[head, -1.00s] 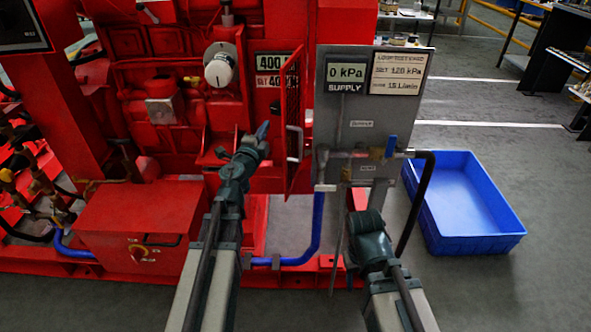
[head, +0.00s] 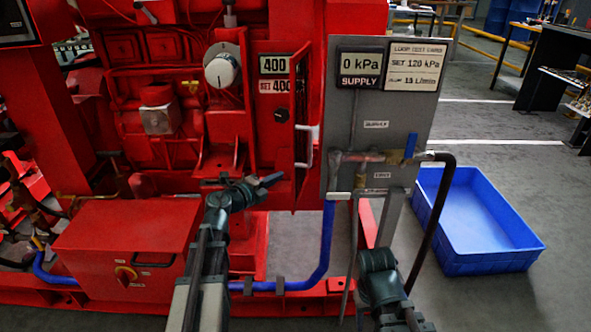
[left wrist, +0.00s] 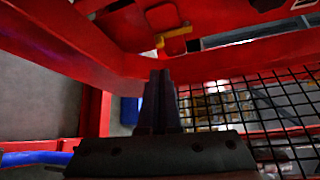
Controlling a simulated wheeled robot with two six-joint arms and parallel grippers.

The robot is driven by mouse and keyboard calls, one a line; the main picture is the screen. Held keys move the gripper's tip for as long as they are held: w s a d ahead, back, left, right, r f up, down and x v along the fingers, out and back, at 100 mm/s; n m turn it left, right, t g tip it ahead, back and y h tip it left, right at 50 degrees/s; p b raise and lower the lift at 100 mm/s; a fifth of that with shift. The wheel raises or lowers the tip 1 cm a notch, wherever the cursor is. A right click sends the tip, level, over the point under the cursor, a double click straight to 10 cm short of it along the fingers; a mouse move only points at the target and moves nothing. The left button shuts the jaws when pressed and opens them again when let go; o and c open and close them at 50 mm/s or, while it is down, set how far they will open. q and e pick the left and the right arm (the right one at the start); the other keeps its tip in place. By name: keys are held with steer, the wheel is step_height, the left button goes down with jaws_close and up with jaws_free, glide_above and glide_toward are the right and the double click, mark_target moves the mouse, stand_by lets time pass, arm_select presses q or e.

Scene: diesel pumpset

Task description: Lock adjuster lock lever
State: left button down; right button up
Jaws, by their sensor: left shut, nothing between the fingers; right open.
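I cannot pick out the adjuster lock lever for certain. A white round knob (head: 222,70) sits on the red engine, and a black knob (head: 282,115) sits under the 400 readouts. In the left wrist view a yellow lever-like piece (left wrist: 174,37) shows beyond the fingertips, with a gap that I cannot judge. My left gripper (head: 270,181) is shut and empty, low in front of the red cabinet, left of its open door. Its fingers (left wrist: 160,85) also show in the left wrist view, pointing up. My right wrist shows low in the head view, its fingers hidden.
The red mesh door (head: 297,130) stands open beside the left gripper. A grey panel (head: 385,120) with pipes and a blue handle (head: 410,147) stands right of it. A blue bin (head: 480,220) is on the floor. A red box (head: 125,240) stands lower left.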

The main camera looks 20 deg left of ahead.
arm_select(q)
steer(key=b+x, duration=0.1)
steer(key=x, duration=0.9)
steer(key=shift+b, duration=0.3)
steer(key=shift+a+p, duration=0.15)
steer(key=shift+p, duration=0.2)
